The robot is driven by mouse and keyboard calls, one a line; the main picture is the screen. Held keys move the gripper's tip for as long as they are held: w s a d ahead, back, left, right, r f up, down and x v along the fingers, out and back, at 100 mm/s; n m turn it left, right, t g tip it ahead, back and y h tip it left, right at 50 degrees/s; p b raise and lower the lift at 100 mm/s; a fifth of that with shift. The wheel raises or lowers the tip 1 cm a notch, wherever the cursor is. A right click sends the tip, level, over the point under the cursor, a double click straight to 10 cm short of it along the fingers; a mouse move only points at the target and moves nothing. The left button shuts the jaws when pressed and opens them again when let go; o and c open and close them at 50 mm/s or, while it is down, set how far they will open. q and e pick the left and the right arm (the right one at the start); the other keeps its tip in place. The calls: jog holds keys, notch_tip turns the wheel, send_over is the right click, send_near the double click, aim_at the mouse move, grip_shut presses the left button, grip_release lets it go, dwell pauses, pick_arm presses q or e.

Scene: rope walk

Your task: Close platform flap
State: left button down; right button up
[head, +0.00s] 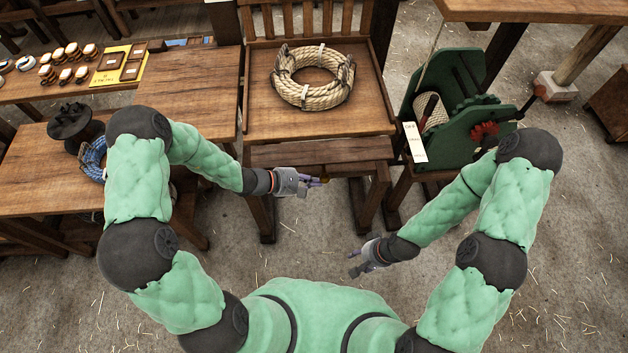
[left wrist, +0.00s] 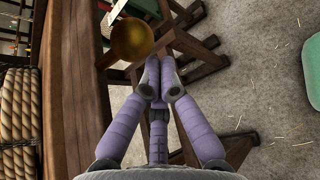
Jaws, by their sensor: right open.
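The wooden platform (head: 360,112) holds a rope coil. A separate darker board (head: 320,152) runs along its front edge; it looks like the flap, though its hinge and exact angle are not clear. A round brass knob (head: 325,180) shows just below this board, and it looms large in the left wrist view (left wrist: 132,40). My left gripper (head: 313,181) is in front of the board, its fingertips drawn together (left wrist: 159,78) just short of the knob, with nothing seen between them. My right gripper (head: 353,264) is open and empty, lower and nearer my body.
The rope coil (head: 314,76) lies flat on the platform. A green geared machine (head: 455,115) stands to the right. The floor before me is clear apart from straw.

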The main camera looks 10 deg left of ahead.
pick_arm(q)
jog(key=shift+r, duration=0.1)
jog(key=shift+s+r+p, duration=0.15)
jog(key=shift+r+p, duration=0.2)
jog(key=shift+p, duration=0.25)
pick_arm(e)
jog(key=shift+a+r, duration=0.1)
jog(key=shift+r, duration=0.5)
